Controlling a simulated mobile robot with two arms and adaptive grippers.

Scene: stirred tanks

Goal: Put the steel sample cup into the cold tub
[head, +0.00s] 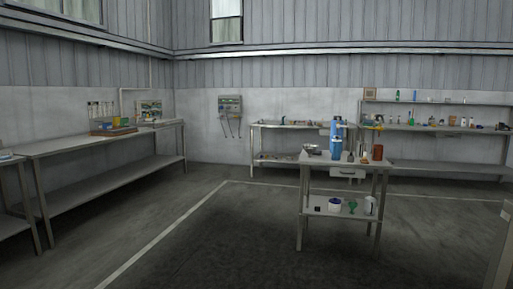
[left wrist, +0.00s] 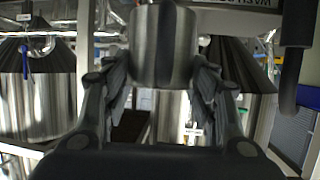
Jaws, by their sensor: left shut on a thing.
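In the left wrist view, the steel sample cup (left wrist: 163,42) is a shiny brushed metal cylinder at the top middle. My left gripper (left wrist: 164,75) is shut on it, with one dark finger on each side. Neither gripper shows in the head view. I cannot pick out the cold tub for certain in either view. My right gripper is not in view.
The left wrist view shows large steel tanks (left wrist: 30,105) behind the cup and a dark pipe (left wrist: 297,50) at right. In the head view, a small loaded table (head: 313,160) stands right of centre, with benches along the walls. The floor (head: 200,245) in front is clear.

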